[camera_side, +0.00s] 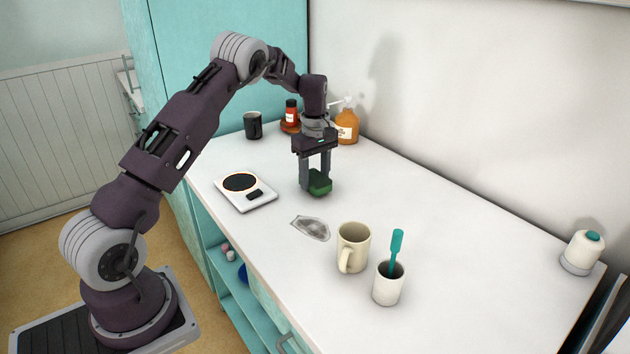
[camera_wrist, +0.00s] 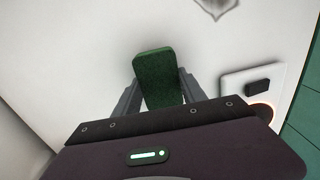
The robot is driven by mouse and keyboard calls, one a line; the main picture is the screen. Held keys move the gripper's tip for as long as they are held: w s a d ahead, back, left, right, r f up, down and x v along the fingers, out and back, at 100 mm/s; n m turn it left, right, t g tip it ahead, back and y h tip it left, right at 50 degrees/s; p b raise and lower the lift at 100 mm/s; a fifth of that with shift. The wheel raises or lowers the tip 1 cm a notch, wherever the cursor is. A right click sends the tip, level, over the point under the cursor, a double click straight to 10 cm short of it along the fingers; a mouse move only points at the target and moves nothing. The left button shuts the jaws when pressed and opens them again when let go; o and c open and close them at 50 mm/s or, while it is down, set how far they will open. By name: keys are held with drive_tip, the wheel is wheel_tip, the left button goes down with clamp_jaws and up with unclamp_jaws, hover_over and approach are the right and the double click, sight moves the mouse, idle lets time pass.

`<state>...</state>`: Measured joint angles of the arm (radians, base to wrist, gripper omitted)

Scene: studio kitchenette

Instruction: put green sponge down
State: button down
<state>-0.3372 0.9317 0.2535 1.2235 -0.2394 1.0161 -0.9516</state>
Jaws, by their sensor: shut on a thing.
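The green sponge (camera_side: 319,183) is between the fingers of my gripper (camera_side: 316,186), at or just above the white counter; I cannot tell whether it touches the surface. My gripper points straight down and is shut on the sponge. In the wrist view the dark green sponge (camera_wrist: 157,75) sticks out past my two grey fingers (camera_wrist: 156,88), with bare counter around it. The lower part of the sponge is hidden in the wrist view by my gripper body.
A white scale (camera_side: 262,197) lies left of the sponge, and a grey flat item (camera_side: 311,228) lies in front. A cream mug (camera_side: 353,248) and a white cup (camera_side: 387,287) with a teal utensil stand nearer. A dark mug (camera_side: 252,126) and an amber bottle (camera_side: 347,127) stand behind.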

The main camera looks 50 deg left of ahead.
drive_tip(key=shift+f, duration=0.45)
drive_tip(key=shift+f, duration=0.15)
drive_tip(key=c, duration=0.7)
unclamp_jaws()
drive_tip(key=shift+o, duration=0.2)
